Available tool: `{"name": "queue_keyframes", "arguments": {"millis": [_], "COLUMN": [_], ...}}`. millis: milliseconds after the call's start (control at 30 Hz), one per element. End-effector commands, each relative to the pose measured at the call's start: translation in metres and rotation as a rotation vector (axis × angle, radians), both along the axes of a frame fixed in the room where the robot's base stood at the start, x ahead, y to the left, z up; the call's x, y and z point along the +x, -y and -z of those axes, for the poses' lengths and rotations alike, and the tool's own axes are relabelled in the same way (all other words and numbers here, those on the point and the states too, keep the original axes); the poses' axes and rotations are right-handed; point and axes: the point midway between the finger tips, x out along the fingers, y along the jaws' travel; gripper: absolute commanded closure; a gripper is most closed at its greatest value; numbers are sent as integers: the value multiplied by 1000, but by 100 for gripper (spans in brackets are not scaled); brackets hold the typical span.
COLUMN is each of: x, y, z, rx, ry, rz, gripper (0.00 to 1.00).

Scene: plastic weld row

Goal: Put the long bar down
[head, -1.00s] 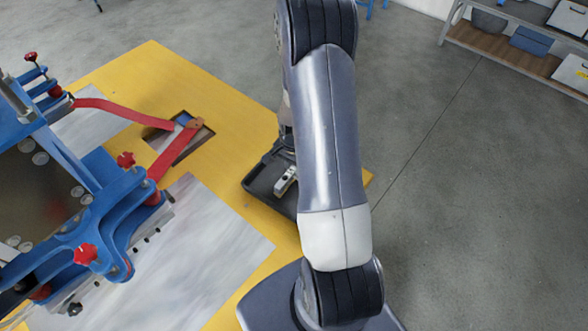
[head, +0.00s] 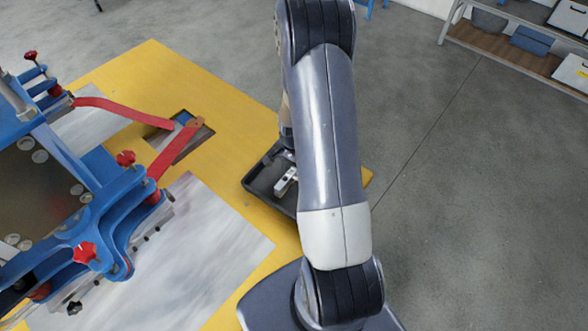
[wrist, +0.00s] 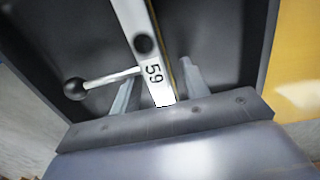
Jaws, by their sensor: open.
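The long bar (wrist: 141,50) is pale metal with a dark round hole and the number 59. It lies in the black tray (wrist: 215,30), and part of it shows in the head view (head: 285,182). A thin rod with a black ball (wrist: 75,89) sticks out to its left in the wrist view. My gripper (wrist: 158,72) is open, with one finger on each side of the bar. I cannot tell whether the fingers touch it. My arm hides part of the tray (head: 255,186) and the bar's far reach in the head view.
The tray stands near the right edge of the yellow table (head: 240,130). A blue clamping fixture (head: 105,215) with red handles stands at the left. A rectangular opening (head: 185,140) is cut in the tabletop. A shelf (head: 510,55) stands far right.

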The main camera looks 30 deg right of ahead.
Motion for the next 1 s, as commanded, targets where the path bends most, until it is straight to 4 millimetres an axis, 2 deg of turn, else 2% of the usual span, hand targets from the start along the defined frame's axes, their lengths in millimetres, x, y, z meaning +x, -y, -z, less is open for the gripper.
{"name": "queue_keyframes", "arguments": {"millis": [233, 700, 833, 1000], "x": [1, 1, 1, 0], "y": [0, 0, 0, 0], "z": [-16, -97, -113, -122], "rx": [-1, -1, -1, 0], "ry": [4, 4, 4, 1], "rz": [0, 0, 0, 0], "gripper": [57, 57, 57, 57]}}
